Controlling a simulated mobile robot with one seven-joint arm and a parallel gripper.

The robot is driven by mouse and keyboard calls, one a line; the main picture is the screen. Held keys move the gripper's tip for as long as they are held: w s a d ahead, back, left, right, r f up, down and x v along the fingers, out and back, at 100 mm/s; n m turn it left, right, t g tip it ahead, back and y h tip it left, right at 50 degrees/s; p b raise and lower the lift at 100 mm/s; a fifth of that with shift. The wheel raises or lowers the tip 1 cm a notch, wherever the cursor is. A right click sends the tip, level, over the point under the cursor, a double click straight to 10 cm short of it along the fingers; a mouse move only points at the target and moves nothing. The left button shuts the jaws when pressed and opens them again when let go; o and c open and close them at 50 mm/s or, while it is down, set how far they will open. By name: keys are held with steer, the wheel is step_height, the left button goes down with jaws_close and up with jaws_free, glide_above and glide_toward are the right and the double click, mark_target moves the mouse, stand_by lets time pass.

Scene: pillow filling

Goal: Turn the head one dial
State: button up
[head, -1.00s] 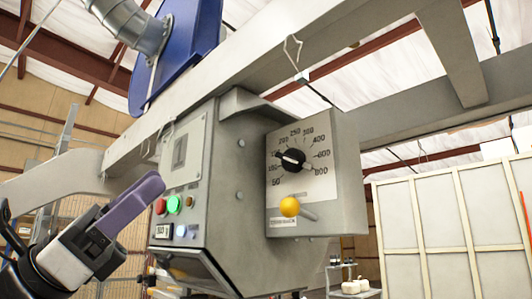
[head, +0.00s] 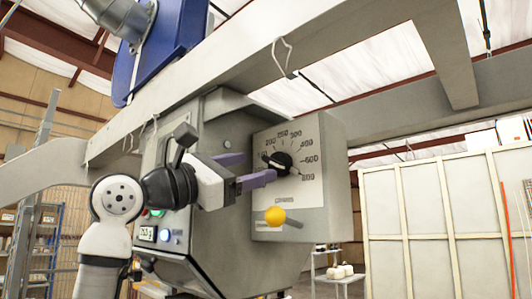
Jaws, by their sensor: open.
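The dial (head: 283,161) is a round black knob on the grey control box's side panel, ringed by printed numbers up to about 800. A small white mark shows on its face, and its dark pointer end lies towards the lower right. My gripper (head: 260,168) has purple fingers and is open at the left of the dial. The nearer fingertip reaches just below and left of the knob, partly over the panel. I cannot tell whether a finger touches the knob.
A yellow ball-ended lever (head: 275,216) sits just below the dial. The control box (head: 227,241) hangs under a grey beam (head: 250,72), with a green button and small display partly behind my arm. A white panelled partition (head: 425,210) stands at right.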

mark_target(269, 163)
steer(key=shift+p+x, duration=0.7)
steer(key=shift+x, duration=1.6)
steer(key=c, duration=1)
